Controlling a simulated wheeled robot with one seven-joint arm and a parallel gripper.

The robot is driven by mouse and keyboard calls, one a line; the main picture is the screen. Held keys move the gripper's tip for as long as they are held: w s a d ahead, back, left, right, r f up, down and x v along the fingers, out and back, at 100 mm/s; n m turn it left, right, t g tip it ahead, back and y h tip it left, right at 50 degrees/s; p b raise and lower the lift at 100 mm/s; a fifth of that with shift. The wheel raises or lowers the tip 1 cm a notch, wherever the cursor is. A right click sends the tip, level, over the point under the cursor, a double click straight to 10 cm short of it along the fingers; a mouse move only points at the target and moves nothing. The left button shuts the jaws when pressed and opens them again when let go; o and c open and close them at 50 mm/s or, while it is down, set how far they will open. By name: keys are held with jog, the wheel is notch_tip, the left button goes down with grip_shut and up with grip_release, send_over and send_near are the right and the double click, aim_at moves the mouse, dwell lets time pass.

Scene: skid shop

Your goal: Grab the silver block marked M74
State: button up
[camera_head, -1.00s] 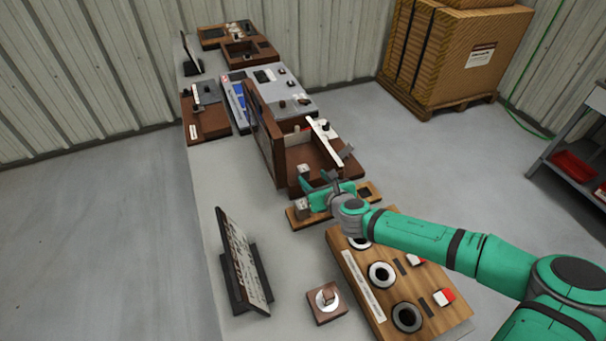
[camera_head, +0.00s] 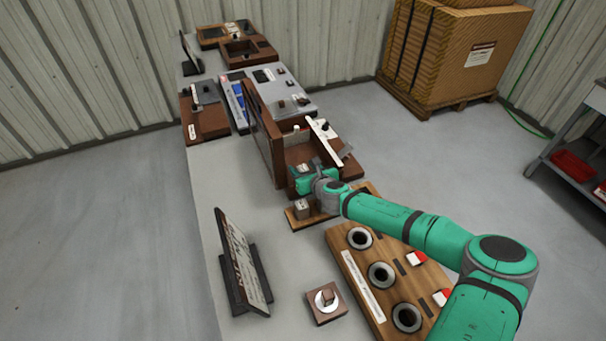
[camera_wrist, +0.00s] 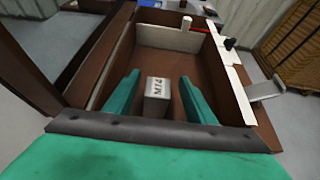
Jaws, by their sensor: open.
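The silver block marked M74 (camera_wrist: 157,98) stands upright in the brown open-topped box (camera_wrist: 180,43), near the box's near end in the wrist view. My gripper (camera_wrist: 160,77) is open, with one green finger on each side of the block and a visible gap on both sides. In the head view my gripper (camera_head: 308,181) is over the near end of the brown box (camera_head: 325,154). A small pale-topped block (camera_head: 302,168) shows just beyond the fingers there; its marking is too small to read.
A wooden strip with another small block (camera_head: 302,206) lies just in front of the box. A wooden board with round dark holes (camera_head: 381,275) and a tilted sign (camera_head: 243,262) stand nearer. A tall brown panel (camera_head: 263,130) rises along the box's left side.

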jog(key=shift+s+a, duration=0.15)
jog(key=shift+s, duration=0.05)
grip_shut()
jog(key=shift+r, duration=0.75)
jog(key=s+r, duration=1.1)
jog(key=s, duration=0.2)
jog(key=shift+s+a+r, duration=0.15)
jog(key=shift+s+r, duration=0.15)
jog(key=shift+s, duration=0.1)
